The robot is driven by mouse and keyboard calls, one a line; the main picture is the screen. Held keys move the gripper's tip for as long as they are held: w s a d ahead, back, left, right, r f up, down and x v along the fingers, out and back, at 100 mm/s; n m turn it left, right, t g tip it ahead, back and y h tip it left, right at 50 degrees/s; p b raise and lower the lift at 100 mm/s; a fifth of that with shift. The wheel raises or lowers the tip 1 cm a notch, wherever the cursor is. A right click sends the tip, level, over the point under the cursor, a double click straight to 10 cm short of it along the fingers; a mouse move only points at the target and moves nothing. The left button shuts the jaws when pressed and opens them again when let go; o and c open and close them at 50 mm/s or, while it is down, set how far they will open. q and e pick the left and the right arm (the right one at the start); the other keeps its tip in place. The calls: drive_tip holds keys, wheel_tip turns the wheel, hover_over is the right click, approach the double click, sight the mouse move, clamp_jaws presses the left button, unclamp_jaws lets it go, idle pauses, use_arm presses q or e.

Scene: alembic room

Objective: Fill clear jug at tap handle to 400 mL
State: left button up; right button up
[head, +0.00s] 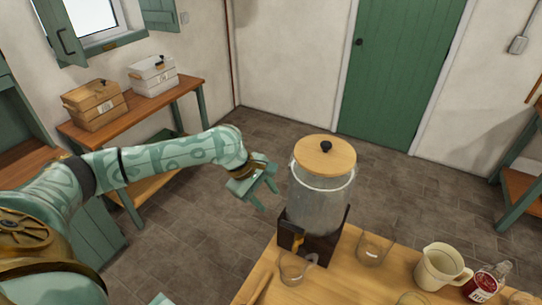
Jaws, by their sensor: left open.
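A large glass dispenser (318,205) with a round wooden lid stands on a dark stand at the table's far left corner. A second clear vessel (374,250) stands to the right of the stand. I cannot tell which is the named jug. My left gripper (267,198) is open and empty, left of the dispenser and apart from it.
A side table (140,112) with two boxes stands by the back-left wall. Bare tiled floor (200,235) lies left of the table.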

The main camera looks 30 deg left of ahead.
use_arm(q)
wheel_tip(320, 180, up, 3)
drive_tip(key=a+n, duration=0.1)
drive_tip(key=n+b, duration=0.1)
drive_tip(key=b, duration=0.1)
approach(286, 223)
drive_tip(key=shift+g, duration=0.3)
drive_tip(key=x, duration=0.9)
drive_tip(key=shift+w+f, duration=0.1)
drive_tip(key=shift+w, duration=0.2)
use_arm(e)
drive_tip(key=shift+s+f, duration=0.1)
drive_tip(key=shift+f, duration=0.65)
use_arm(q)
clamp_jaws()
drive_tip(key=shift+s+n+p, duration=0.1)
drive_tip(key=shift+n+p, duration=0.2)
drive_tip(key=shift+p, duration=0.2)
drive_tip(key=shift+s+d+n+t+p, duration=0.15)
drive_tip(key=shift+n+p, duration=0.3)
drive_tip(key=shift+p, duration=0.75)
drive_tip(key=shift+s+a+n+t+p, duration=0.1)
drive_tip(key=shift+s+n+t+p, duration=0.25)
drive_tip(key=shift+p, duration=0.8)
use_arm(e)
wheel_tip(286, 223, up, 6)
use_arm(q)
drive_tip(key=shift+w, duration=0.15)
